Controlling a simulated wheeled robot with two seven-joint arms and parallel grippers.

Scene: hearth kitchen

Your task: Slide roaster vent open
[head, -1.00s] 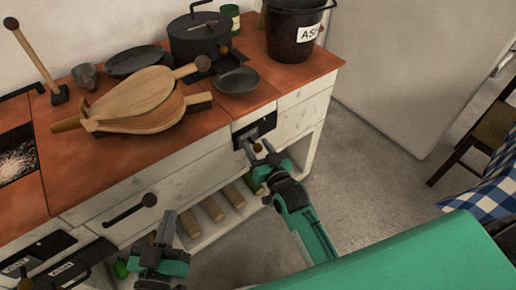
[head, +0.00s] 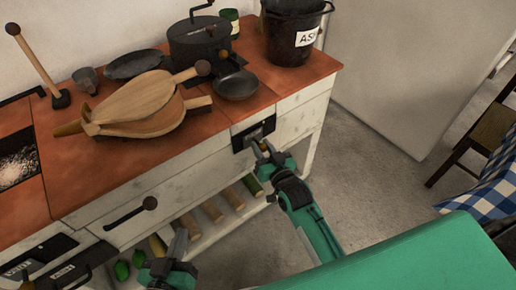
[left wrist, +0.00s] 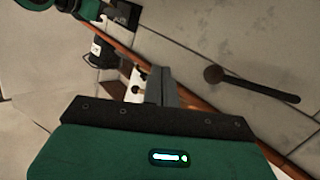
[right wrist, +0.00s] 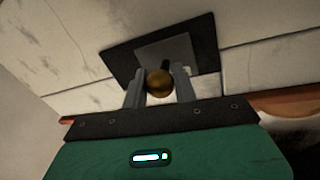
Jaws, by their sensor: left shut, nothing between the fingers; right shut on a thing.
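The roaster vent (head: 240,140) is a dark plate on the cabinet front, just under the red-brown counter. In the right wrist view its black plate (right wrist: 118,64) carries a lighter grey panel and a round brass-coloured knob (right wrist: 160,82). My right gripper (head: 263,152) is at the vent, its fingers shut on this knob, one on each side. The fingers partly hide the knob in the head view. My left gripper (head: 180,240) is shut and empty, low in front of the cabinet; its closed fingers also show in the left wrist view (left wrist: 160,84).
A black handle with a round brown knob (head: 150,203) sticks out of the cabinet front near my left gripper. Bellows (head: 140,105), a black pot and a dark pan (head: 237,85) stand on the counter.

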